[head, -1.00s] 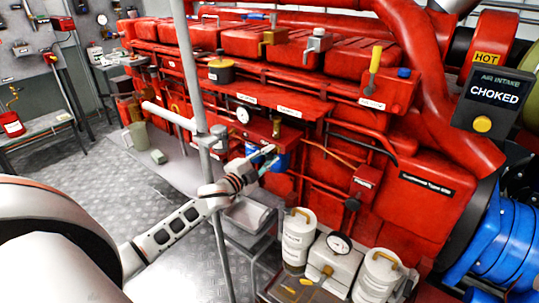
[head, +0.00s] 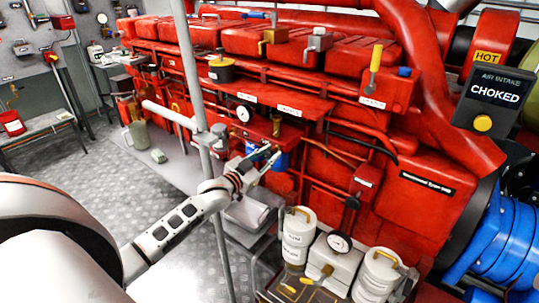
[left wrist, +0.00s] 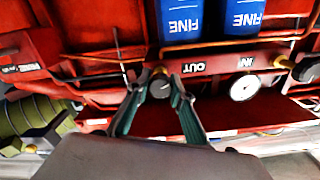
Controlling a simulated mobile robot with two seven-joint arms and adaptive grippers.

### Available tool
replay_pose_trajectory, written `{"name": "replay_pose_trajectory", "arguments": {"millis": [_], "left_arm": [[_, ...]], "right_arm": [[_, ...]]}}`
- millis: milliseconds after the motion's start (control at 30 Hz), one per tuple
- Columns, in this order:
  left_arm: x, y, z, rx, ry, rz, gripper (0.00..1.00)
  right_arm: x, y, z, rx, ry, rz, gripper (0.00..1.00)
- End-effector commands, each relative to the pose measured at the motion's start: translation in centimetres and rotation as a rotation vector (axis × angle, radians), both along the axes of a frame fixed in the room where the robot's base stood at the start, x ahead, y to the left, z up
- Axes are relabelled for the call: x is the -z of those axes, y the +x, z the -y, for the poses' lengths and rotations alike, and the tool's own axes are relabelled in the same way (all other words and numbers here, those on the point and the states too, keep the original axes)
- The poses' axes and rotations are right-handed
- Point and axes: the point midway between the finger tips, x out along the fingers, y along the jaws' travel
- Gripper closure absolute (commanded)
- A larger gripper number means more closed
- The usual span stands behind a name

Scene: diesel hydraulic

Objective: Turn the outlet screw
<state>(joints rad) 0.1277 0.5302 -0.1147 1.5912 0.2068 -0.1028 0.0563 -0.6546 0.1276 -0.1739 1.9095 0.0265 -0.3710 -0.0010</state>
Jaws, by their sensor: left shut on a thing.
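The outlet screw (left wrist: 160,88) is a dark round knob with a brass part behind it. It sits beside the OUT label (left wrist: 194,68) on the red engine, which appears upside down in the left wrist view. My left gripper (left wrist: 157,84) is shut on this knob, with one finger on each side. In the head view the left gripper (head: 266,153) reaches the engine side by the blue filters (head: 281,160); the fingers and arm hide part of that area. My right gripper is in neither view.
Two blue filters marked FINE (left wrist: 240,16) lie close to the gripper. A white gauge (left wrist: 244,88) and another dark knob (left wrist: 307,68) are beside the IN label. A grey vertical pole (head: 190,80) stands near my left arm. White canisters (head: 298,235) stand at the front.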

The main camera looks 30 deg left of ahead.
Motion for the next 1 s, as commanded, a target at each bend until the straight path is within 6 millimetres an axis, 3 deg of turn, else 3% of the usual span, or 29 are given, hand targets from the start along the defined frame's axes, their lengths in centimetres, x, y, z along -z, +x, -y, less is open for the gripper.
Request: {"name": "replay_pose_trajectory", "arguments": {"millis": [300, 767, 800, 867, 1000], "left_arm": [[0.07, -0.01, -0.05, -0.001, -0.098, -0.008, 1.0], [0.09, -0.02, -0.04, -0.001, -0.11, -0.01, 1.0], [0.09, -0.02, -0.04, -0.001, -0.11, -0.01, 0.76], [0.1, -0.02, -0.05, -0.001, -0.11, -0.01, 0.61], [0.08, -0.01, -0.03, 0.0, -0.109, -0.009, 0.61]], "right_arm": [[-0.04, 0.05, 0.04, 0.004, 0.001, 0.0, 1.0], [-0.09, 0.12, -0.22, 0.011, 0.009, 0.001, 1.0], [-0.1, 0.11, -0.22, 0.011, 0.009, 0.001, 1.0], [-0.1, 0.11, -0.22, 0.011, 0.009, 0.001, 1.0], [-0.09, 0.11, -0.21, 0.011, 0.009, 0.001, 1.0]]}}
